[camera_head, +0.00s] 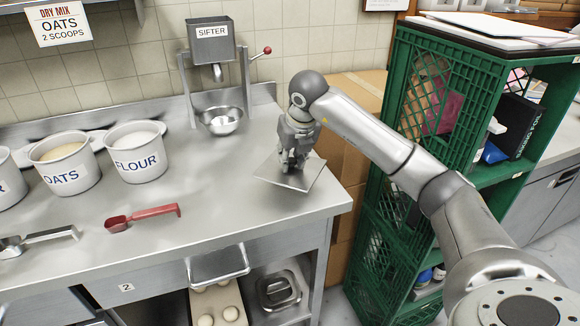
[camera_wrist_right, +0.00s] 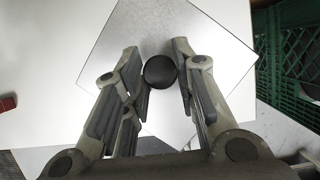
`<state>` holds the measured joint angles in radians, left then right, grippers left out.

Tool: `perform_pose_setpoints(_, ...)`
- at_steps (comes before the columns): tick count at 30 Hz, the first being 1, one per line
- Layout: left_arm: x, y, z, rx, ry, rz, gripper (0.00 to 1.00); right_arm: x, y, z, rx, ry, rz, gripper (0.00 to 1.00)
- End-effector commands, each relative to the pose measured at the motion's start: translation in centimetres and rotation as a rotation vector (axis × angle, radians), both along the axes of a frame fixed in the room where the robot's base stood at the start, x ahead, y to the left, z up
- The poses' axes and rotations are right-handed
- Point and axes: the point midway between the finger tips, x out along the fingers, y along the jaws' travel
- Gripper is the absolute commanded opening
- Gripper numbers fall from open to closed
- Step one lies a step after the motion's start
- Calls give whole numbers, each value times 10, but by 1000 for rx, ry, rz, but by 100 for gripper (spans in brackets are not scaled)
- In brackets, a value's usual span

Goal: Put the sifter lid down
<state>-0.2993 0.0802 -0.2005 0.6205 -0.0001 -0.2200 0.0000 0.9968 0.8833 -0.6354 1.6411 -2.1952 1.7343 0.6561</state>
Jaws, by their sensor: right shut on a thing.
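The sifter lid (camera_head: 307,178) is a square grey metal plate over the counter's right end. In the right wrist view the lid (camera_wrist_right: 210,35) shows from above with a round black knob (camera_wrist_right: 160,72) at its middle. My right gripper (camera_head: 290,165) points down and is shut on the lid by this knob, with one finger on each side. I cannot tell whether the lid touches the counter. The sifter (camera_head: 212,47) stands at the back of the counter, with a metal bowl (camera_head: 221,125) under its spout. My left gripper is not in view.
The steel counter (camera_head: 235,215) has bare room left of the lid. A red scoop (camera_head: 142,217), a metal scoop (camera_head: 45,237), and tubs of oats (camera_head: 66,172) and flour (camera_head: 137,162) stand farther left. Green crates (camera_head: 385,185) rise close by on the right.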

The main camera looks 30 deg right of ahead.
Motion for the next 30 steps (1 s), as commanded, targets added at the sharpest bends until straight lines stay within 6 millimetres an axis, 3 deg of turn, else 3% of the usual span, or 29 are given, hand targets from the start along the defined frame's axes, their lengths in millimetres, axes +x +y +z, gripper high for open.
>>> perform_pose_setpoints(4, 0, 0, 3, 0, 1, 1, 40, 10, 0, -13, 2, 3, 0, 0)
perform_pose_setpoints(10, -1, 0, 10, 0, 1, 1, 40, 8, -1, -37, 0, 1, 1, 0)
perform_pose_setpoints(21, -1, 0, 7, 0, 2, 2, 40, 9, -1, -43, 0, -2, 1, 0)
perform_pose_setpoints(22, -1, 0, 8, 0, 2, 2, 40, 9, -1, -43, 0, -1, 1, 29)
perform_pose_setpoints(26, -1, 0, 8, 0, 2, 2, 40, 9, -1, -43, 0, -1, 1, 46)
perform_pose_setpoints(30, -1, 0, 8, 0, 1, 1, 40, 8, -1, -43, -1, -1, 1, 48)
